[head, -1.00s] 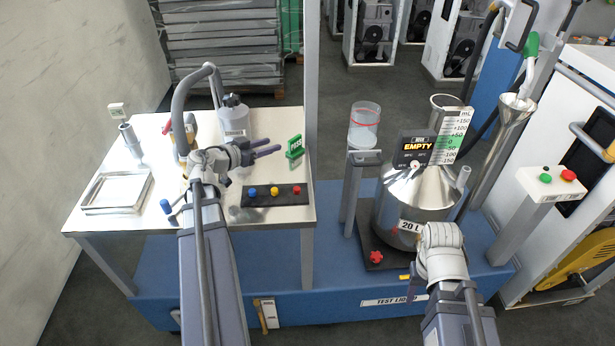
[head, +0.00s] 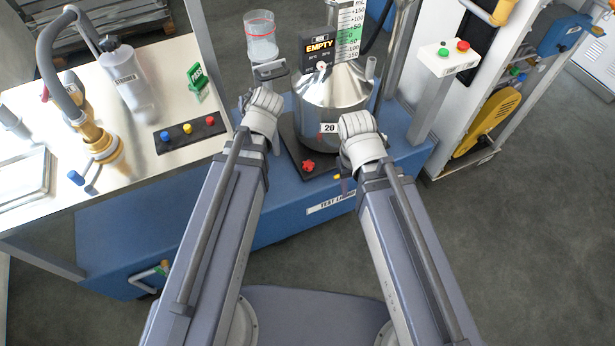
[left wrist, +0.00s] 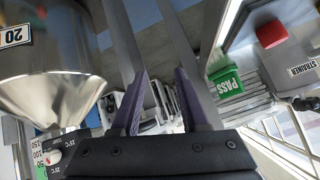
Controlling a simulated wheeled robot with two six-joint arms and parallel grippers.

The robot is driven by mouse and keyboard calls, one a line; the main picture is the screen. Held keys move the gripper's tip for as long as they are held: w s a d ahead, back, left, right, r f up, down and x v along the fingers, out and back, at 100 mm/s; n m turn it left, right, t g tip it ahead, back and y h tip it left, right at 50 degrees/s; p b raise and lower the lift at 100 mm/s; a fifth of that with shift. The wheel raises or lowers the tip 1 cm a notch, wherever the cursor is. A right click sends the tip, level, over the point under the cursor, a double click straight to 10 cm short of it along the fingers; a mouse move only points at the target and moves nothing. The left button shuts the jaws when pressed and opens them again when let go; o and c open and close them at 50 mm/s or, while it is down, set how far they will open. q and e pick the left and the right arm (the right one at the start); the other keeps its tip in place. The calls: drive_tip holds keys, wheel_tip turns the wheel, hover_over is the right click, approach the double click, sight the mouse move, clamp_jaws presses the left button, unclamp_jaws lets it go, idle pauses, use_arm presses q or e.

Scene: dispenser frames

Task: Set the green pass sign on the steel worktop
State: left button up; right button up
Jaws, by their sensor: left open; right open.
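The green pass sign (head: 197,80) stands upright on the steel worktop (head: 150,178), behind the button strip and near the worktop's right edge. It also shows in the left wrist view (left wrist: 229,84), to the right of the fingers and apart from them. My left gripper (left wrist: 158,78) is open, with nothing between its purple fingers. In the head view its fingers are hidden, and its wrist is right of the worktop, beside the steel vessel. My right gripper (head: 345,184) is open in front of the vessel, well away from the sign; its fingers barely show.
The steel vessel (head: 333,90) with its EMPTY display (head: 319,46) stands right of the worktop. A clear cup (head: 261,35) is near it. A button strip (head: 190,134), bottle (head: 130,80), tap (head: 98,138) and metal tray (head: 22,180) occupy the worktop.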

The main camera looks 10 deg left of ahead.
use_arm(q)
drive_tip(key=s+d+f+m+g+h, duration=0.2)
drive_tip(key=s+d+f+m+g, duration=0.1)
drive_tip(key=s+d, duration=0.6)
drive_tip(key=s+d+f+m+g+h, duration=0.2)
drive_tip(key=s+d+f+m+g, duration=0.1)
drive_tip(key=s+d, duration=0.6)
drive_tip(key=shift+s+d+f+g, duration=0.25)
drive_tip(key=shift+f+g, duration=0.4)
drive_tip(key=shift+g, duration=0.55)
